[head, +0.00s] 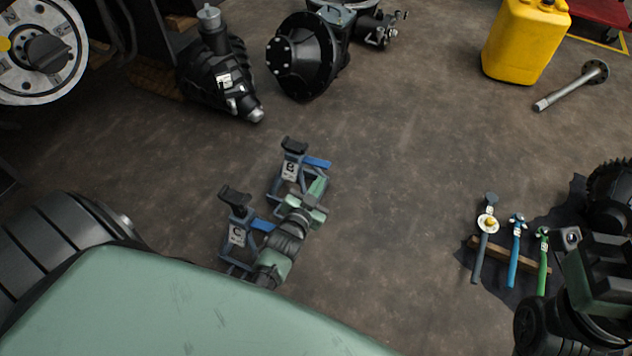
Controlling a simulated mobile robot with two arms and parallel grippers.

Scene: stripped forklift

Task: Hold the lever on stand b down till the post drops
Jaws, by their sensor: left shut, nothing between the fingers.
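Stand b (290,172) is a small blue-grey jack stand marked B, with a dark saddle on its post (294,147). Its blue lever (317,162) sticks out to the right, roughly level. My left gripper (319,184) is shut and empty, just below the lever in the picture and to the right of the stand's legs. I cannot tell whether its tips touch the lever or the stand. Stand C (238,236), with its own blue lever (263,225), stands nearer, left of my left wrist. My right arm shows at the lower right; its fingers do not show.
Several hammers (514,250) lie on a dark mat at the right. A yellow canister (524,40) and a metal shaft (572,86) are at the upper right. Black drivetrain parts (303,57) lie at the back. The floor right of stand b is clear.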

